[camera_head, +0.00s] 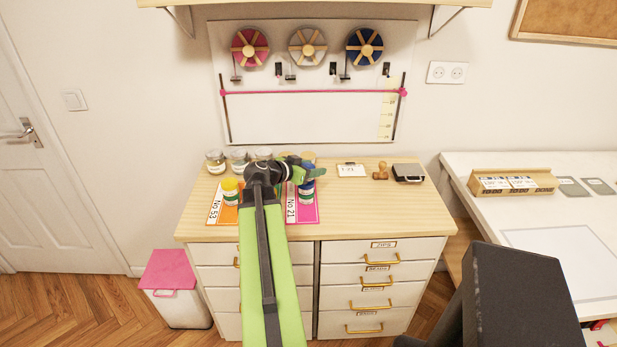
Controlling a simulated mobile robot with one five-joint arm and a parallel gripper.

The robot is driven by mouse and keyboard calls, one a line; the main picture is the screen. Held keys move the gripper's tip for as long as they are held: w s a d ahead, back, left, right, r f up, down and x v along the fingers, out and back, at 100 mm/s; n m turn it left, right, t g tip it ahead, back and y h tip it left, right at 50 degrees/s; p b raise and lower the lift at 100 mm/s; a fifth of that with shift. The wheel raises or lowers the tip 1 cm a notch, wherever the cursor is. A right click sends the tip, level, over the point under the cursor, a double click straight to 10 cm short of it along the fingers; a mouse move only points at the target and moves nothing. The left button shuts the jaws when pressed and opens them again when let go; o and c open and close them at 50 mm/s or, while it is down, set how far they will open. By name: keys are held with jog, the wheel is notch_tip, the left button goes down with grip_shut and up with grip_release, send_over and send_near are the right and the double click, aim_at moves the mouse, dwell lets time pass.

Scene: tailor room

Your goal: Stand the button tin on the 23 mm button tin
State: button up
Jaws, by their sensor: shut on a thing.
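My gripper (308,171) is over the cabinet top, at the far end of my green arm. It is shut on the button tin, which is too small and too covered by the jaws to make out clearly. A blue-and-green tin with a pale label (306,193) shows just below the jaws, over the pink card marked No 21 (300,212). I cannot tell whether it touches the held tin. A yellow-lidded tin (230,191) stands left of my arm on the orange card marked No 53 (214,209). No 23 mm marking is readable.
Several jars, including a left one (215,163), line the back of the cabinet top (350,212). A white card (351,170), a wooden stamp (380,172) and a dark box (408,173) stand at the right. The front right of the top is clear.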

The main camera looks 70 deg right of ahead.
jog(key=shift+f, duration=0.8)
jog(key=shift+w+a+r, duration=0.1)
jog(key=shift+w+r, duration=0.05)
jog(key=shift+r, duration=0.1)
jog(key=shift+f, duration=0.25)
jog(key=o, duration=1.4)
jog(key=shift+r, duration=0.1)
jog(key=shift+o, duration=0.2)
jog(key=shift+r, duration=0.1)
